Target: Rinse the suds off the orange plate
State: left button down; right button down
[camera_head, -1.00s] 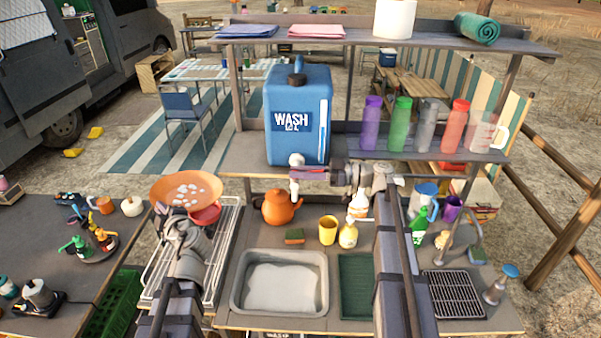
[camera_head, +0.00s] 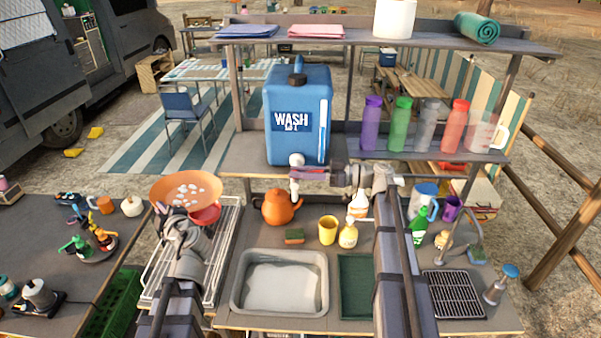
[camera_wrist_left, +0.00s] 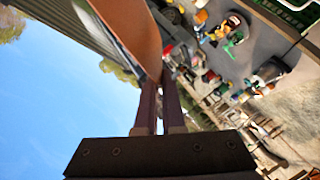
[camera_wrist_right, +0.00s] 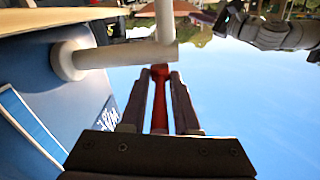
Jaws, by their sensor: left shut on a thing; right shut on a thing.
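The orange plate (camera_head: 160,191) is held up at the left over the wire rack, with white suds patches (camera_head: 186,193) on its upper face. My left gripper (camera_head: 178,216) is shut on its near rim. In the left wrist view the plate (camera_wrist_left: 135,30) shows as an orange disc between the fingers. The blue wash container (camera_head: 298,88) stands on the shelf, its white tap (camera_head: 295,188) pointing down over the counter. My right gripper (camera_head: 318,175) is at the tap, shut on its red lever (camera_wrist_right: 160,95). The plate is left of the tap, apart from it.
A grey basin (camera_head: 236,285) with whitish water sits below the tap. A red bowl (camera_head: 206,215) is by the wire rack (camera_head: 222,262), beneath the plate.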

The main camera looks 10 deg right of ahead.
jog(key=shift+s+m+t+h, duration=0.15)
jog(key=shift+m+t+h, duration=0.95)
jog(key=shift+m+t, duration=0.8)
jog(key=shift+n+t, duration=0.3)
jog(key=c, duration=0.9)
grip_release()
jog(key=v, duration=1.2)
